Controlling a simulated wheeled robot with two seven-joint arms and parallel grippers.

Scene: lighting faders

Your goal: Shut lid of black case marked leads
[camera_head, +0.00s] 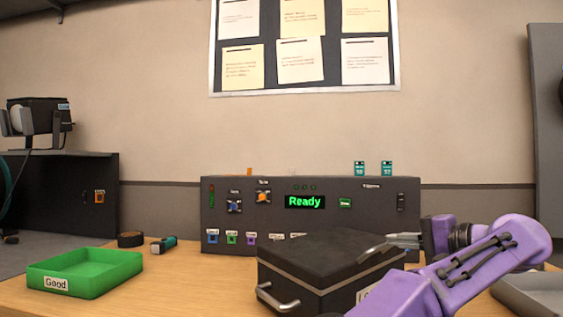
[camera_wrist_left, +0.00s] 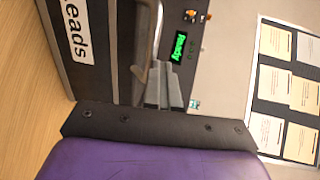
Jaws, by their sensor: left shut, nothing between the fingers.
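The black case (camera_head: 325,282) stands on the table front, right of centre. Its dark lid (camera_head: 322,250) lies down over the body, with a thin pale seam between them; I cannot tell whether it is fully closed. A metal handle (camera_head: 279,300) is at its near left end and another at its right end. The Leads label (camera_wrist_left: 76,30) shows on its side in the left wrist view. My left gripper (camera_head: 390,243) is shut and empty at the lid's right edge, by the metal handle (camera_wrist_left: 147,50); contact is unclear. My right gripper is out of view.
A dark control panel (camera_head: 330,222) with a green Ready display (camera_head: 305,202) stands behind the case. A green Good tray (camera_head: 85,272) is at the left, with a small teal-ended item (camera_head: 164,245) and a dark roll (camera_head: 131,239) behind it. A grey tray (camera_head: 535,293) is at the right.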

